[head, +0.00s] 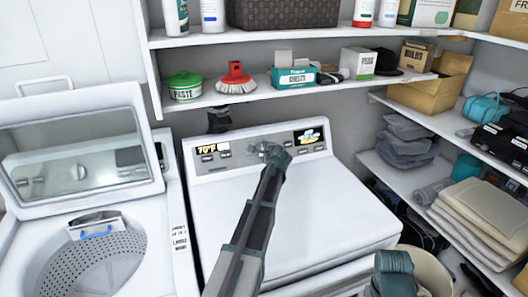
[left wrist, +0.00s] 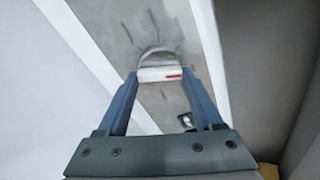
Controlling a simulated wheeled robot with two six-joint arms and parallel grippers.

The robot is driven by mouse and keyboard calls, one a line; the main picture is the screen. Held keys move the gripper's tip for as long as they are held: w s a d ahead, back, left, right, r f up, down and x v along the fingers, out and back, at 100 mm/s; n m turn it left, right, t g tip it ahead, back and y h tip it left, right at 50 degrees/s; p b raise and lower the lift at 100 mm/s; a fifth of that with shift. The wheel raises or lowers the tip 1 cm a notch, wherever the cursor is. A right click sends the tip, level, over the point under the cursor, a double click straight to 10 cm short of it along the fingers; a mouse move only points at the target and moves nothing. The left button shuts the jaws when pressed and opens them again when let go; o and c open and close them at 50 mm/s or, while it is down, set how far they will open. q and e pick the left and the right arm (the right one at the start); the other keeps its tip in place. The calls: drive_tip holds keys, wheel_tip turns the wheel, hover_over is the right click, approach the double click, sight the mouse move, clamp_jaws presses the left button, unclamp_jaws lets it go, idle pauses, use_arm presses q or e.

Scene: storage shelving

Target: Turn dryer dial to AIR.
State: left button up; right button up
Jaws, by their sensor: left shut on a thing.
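The dryer (head: 310,190) is the white machine in the middle of the head view, with a grey control panel along its back. My left gripper (head: 270,153) is at the middle of this panel and hides the dial there. In the left wrist view the dial (left wrist: 160,74) is a white bar on a round grey base, with a red mark toward its right end. My left gripper (left wrist: 153,82) is shut on the dial, one finger on each side. The marks around the dial are too blurred to read. My right gripper's fingers do not show.
An open washer (head: 90,225) stands to the left. A shelf (head: 225,98) above the panel holds a green paste tin (head: 185,86), a red brush (head: 235,78) and boxes. Side shelves on the right hold folded cloths (head: 485,210). The dryer's top is clear apart from my arm.

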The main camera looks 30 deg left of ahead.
use_arm(q)
drive_tip(key=shift+m, duration=0.4)
drive_tip(key=o, duration=1.4)
drive_tip(key=shift+c, duration=0.2)
drive_tip(key=shift+s+d, duration=0.1)
drive_tip(key=p+v, duration=0.6)
drive_tip(key=v, duration=0.7)
drive_tip(key=shift+s+d+r, duration=0.2)
drive_tip(key=shift+d+f, duration=0.1)
